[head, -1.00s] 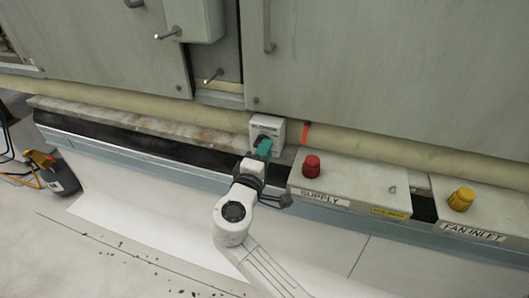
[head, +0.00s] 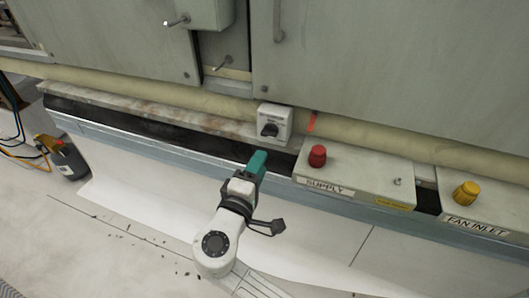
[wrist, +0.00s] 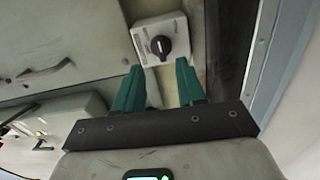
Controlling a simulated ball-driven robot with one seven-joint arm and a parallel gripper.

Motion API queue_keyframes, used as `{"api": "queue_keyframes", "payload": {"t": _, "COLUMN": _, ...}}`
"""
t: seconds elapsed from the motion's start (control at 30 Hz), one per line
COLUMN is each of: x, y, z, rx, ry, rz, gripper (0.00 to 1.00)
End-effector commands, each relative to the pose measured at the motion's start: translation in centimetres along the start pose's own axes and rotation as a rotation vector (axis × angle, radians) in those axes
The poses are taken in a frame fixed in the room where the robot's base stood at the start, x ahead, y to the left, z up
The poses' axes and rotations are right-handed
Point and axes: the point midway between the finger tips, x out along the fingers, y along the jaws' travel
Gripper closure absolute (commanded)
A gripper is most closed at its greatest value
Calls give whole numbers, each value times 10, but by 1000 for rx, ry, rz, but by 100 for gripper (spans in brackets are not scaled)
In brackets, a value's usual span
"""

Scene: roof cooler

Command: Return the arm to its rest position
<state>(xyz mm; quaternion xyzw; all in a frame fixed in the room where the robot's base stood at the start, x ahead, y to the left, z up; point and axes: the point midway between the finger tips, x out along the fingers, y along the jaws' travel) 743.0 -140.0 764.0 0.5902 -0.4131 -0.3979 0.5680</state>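My gripper (head: 257,163) is in the middle of the head view, in front of the long unit and apart from it. In the wrist view its two teal fingers (wrist: 160,82) stand apart with nothing between them. A white switch box with a black rotary knob (head: 274,124) sits on the unit just beyond the fingertips. The same switch box (wrist: 161,38) shows ahead of the fingers in the wrist view, with a clear gap. My white arm runs down to the bottom of the head view.
A box marked SUPPLY has a red knob (head: 317,156); one marked FAN INLET has a yellow knob (head: 466,194). A beige pipe (head: 160,93) runs behind them. The floor (head: 110,235) in front is mostly clear.

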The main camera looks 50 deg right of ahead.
Motion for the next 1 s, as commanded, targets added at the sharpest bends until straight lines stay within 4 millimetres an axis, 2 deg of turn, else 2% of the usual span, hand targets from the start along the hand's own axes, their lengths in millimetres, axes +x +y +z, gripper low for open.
{"api": "queue_keyframes", "payload": {"t": 0.2, "x": -12, "y": 0, "z": 0, "rx": 0, "ry": -1, "rz": 0, "gripper": 61}}
{"api": "queue_keyframes", "payload": {"t": 0.8, "x": -12, "y": 0, "z": 0, "rx": 0, "ry": -1, "rz": 0, "gripper": 61}}
{"api": "queue_keyframes", "payload": {"t": 0.93, "x": -5, "y": -19, "z": 19, "rx": 28, "ry": -24, "rz": -95, "gripper": 61}}
{"api": "queue_keyframes", "payload": {"t": 1.0, "x": 0, "y": -38, "z": 37, "rx": 59, "ry": -50, "rz": -198, "gripper": 61}}
